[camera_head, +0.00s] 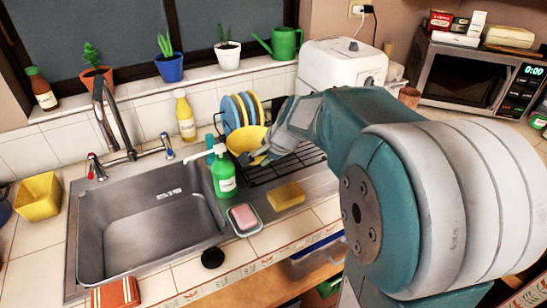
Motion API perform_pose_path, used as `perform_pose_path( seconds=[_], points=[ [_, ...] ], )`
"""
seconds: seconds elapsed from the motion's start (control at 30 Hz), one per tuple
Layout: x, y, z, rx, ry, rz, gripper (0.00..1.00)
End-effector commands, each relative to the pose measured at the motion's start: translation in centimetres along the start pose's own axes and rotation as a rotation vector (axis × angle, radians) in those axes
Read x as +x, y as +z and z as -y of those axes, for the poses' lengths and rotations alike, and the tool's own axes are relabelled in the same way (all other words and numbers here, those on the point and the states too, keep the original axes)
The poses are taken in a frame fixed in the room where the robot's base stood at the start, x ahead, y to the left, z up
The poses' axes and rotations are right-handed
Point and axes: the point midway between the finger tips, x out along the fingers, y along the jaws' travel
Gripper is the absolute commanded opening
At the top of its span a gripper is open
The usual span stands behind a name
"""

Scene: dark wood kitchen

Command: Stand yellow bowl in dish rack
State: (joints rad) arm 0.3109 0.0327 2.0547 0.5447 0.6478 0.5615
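The yellow bowl (243,139) is tilted on its side at the left part of the black wire dish rack (292,166), in front of the plates. My gripper (262,152) comes in from the right and is closed on the bowl's right rim. The fingertips are small and partly hidden by the bowl and my own wrist. I cannot tell whether the bowl touches the rack's wires. Blue and yellow plates (252,104) stand upright at the back of the rack. My arm hides the rack's right side.
A green soap bottle (223,175) stands close in front of the bowl, left of the rack. A yellow sponge (287,195) and a pink soap on a dish (244,217) lie in front. The sink (140,232) is at left; a white appliance (340,66) stands behind.

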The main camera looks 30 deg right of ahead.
Motion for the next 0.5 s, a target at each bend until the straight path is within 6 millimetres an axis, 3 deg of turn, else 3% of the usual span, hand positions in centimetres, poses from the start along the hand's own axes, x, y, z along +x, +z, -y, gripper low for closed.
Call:
perform_pose_path(
  seconds=[0.37, 0.5],
  points=[
    [5.2, -6.1, 1.6, 0.001, 0.002, 0.001, 0.0],
    [7.9, -7.7, 1.2, 0.003, 0.004, 0.002, 0.0]
  ],
)
